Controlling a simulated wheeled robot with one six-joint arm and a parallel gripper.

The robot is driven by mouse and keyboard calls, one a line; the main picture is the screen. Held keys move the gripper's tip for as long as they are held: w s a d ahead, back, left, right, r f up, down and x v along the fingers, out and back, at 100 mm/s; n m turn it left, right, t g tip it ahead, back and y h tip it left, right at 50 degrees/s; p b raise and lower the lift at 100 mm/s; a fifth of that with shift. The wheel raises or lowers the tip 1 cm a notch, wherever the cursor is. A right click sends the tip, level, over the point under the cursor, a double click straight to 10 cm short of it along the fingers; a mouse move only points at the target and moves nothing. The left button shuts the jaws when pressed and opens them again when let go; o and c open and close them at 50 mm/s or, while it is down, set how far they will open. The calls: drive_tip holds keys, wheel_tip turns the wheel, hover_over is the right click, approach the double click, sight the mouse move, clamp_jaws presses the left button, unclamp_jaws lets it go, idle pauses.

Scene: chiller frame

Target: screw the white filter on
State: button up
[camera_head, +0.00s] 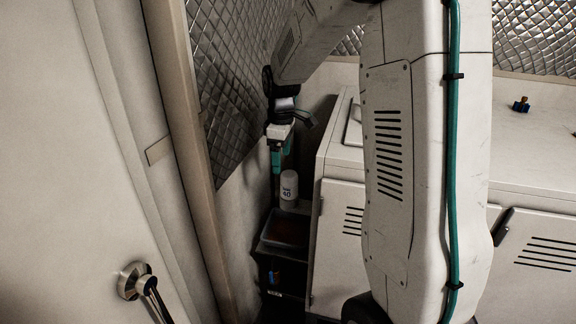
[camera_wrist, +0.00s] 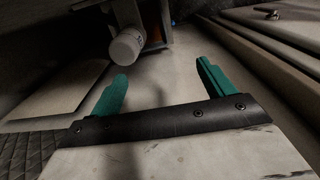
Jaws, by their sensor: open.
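The white filter (camera_head: 289,188) is a small white cylinder with dark print on its side. In the head view it stands upright above a dark shelf unit in the narrow gap left of the white cabinets. In the wrist view the filter (camera_wrist: 126,46) shows its pale round end just beyond the left finger's tip. My gripper (camera_head: 281,158) hangs above the filter in the head view, teal fingers pointing down. In the wrist view my gripper (camera_wrist: 160,78) has its fingers wide apart with nothing between them. I cannot tell whether the filter is seated on a thread.
A dark tray-like surface (camera_head: 286,231) lies below the filter. A quilted metal wall (camera_head: 232,75) and a wooden post (camera_head: 180,110) stand close on the left, white cabinets (camera_head: 335,250) on the right. A door handle (camera_head: 138,281) is at lower left.

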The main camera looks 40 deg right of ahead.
drive_tip(key=n, duration=0.2)
hover_over(288, 185)
drive_tip(key=w+d, duration=0.2)
drive_tip(key=w, duration=0.1)
drive_tip(key=f, duration=0.8)
drive_tip(key=shift+s+a+f, duration=0.1)
drive_tip(key=shift+s, duration=0.15)
drive_tip(key=shift+f, duration=3.85)
drive_tip(key=c, duration=1.2)
drive_tip(key=o, duration=1.1)
drive_tip(key=shift+c, duration=0.2)
drive_tip(key=n, duration=0.4)
drive_tip(key=shift+s, duration=0.1)
drive_tip(key=n, duration=0.5)
